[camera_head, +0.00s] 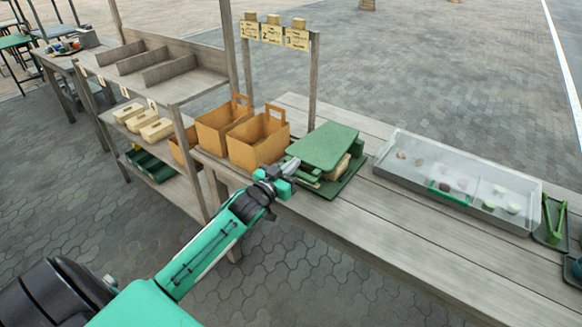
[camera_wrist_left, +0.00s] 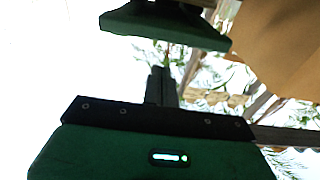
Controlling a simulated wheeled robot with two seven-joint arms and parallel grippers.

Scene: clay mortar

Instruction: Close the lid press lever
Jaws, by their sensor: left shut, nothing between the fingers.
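The lid press stands on the wooden table, with a flat green top plate (camera_head: 322,144) above a green base (camera_head: 343,184). A tan object (camera_head: 340,168) shows between the two plates. I cannot make out a separate lever. My left gripper (camera_head: 291,166) is shut and empty at the left side of the press, close to its green parts; I cannot tell if it touches. In the left wrist view its shut fingers (camera_wrist_left: 160,86) point toward a green plate (camera_wrist_left: 165,32) of the press. My right gripper is not in view.
Brown carriers (camera_head: 258,142) stand left of the press, close to my left gripper. A clear-lidded tray (camera_head: 400,172) with several small items lies to the right. Green tongs (camera_head: 552,218) lie at the far right. The table front is clear. A sign frame (camera_head: 313,80) rises behind.

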